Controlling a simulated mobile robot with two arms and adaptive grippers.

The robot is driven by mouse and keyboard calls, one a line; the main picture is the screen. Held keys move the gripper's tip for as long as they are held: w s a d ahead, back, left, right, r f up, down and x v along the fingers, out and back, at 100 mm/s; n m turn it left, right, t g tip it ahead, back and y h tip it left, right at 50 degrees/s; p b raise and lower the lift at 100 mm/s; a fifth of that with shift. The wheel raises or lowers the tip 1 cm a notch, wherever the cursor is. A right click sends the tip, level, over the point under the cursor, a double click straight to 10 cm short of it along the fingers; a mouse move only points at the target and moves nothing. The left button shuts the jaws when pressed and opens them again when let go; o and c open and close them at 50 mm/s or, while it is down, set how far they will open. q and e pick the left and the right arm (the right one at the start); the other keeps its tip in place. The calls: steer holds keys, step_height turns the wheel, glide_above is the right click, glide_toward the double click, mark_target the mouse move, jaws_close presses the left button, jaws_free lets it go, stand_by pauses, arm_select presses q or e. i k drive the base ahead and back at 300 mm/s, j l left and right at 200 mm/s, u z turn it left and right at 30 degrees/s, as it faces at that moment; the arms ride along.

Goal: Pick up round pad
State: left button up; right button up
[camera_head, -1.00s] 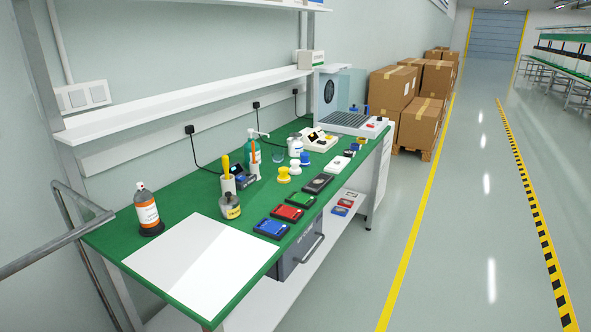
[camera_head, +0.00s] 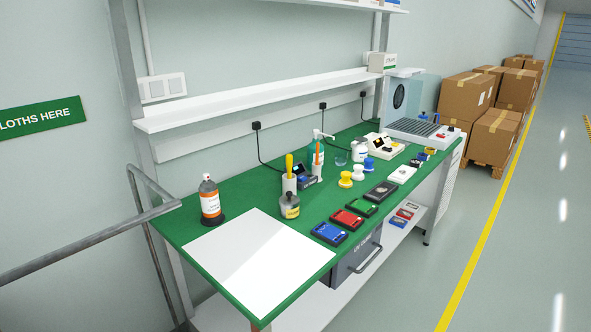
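Small round knob-shaped pieces stand in a row on the green worktop: a yellow one (camera_head: 345,180), a white one (camera_head: 358,173) and a blue one (camera_head: 369,164). They may be round pads, but at this size I cannot tell for sure. A black round base (camera_head: 210,220) lies under the orange-labelled bottle (camera_head: 210,199) at the left. Neither of my grippers is in view.
A white sheet (camera_head: 250,262) covers the bench's near end. Blue (camera_head: 329,233), red (camera_head: 347,219) and green (camera_head: 363,207) flat devices line the front edge. A metal rail (camera_head: 90,243) is at left; cardboard boxes (camera_head: 467,95) stand beyond. The right floor is clear.

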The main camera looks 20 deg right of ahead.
mark_target(357, 175)
steer(key=i+l+u, duration=0.1)
steer(key=l+u, duration=0.35)
steer(key=l, duration=0.3)
steer(key=l+u, duration=0.4)
steer(key=l, duration=0.4)
steer(key=k+l+u, duration=0.1)
steer(key=l+u, duration=0.35)
steer(key=l, duration=0.35)
